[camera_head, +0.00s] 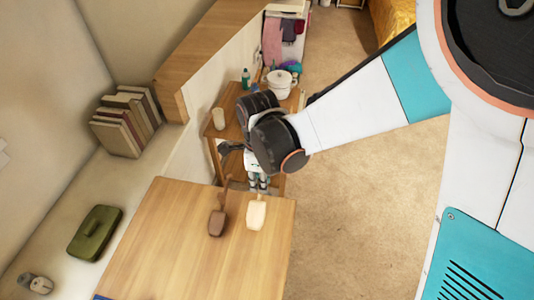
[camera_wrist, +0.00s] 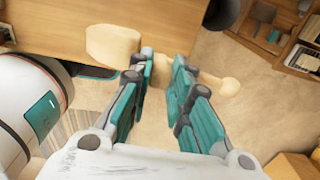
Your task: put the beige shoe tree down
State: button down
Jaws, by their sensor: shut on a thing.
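The beige shoe tree (camera_head: 256,214) shows at the far edge of the wooden table in the head view, below my gripper (camera_head: 258,184). In the wrist view my gripper (camera_wrist: 163,60) is shut on the narrow part of the beige shoe tree (camera_wrist: 112,45). Its wide block sticks out to the left over the table edge and its round knob to the right over the floor. I cannot tell whether it touches the tabletop. A brown shoe tree (camera_head: 217,222) sits on the table just left of the beige one, apart from it.
The wooden table (camera_head: 180,255) is clear in front and to the left. A green lidded box (camera_head: 94,232) and several books (camera_head: 127,122) are on the pale ledge at left. Behind stands a smaller table with a white pot (camera_head: 280,84) and a cup (camera_head: 218,118).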

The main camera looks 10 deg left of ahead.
aim_at(261, 201)
notch_tip(261, 201, down, 11)
jog(key=b, duration=0.6)
jog(key=shift+b, duration=0.3)
jog(key=shift+f, duration=0.2)
jog(key=c, duration=1.5)
grip_release()
jog(key=shift+r, duration=0.1)
notch_tip(261, 201, up, 12)
jog(key=p, duration=0.4)
jog(key=shift+r, duration=0.1)
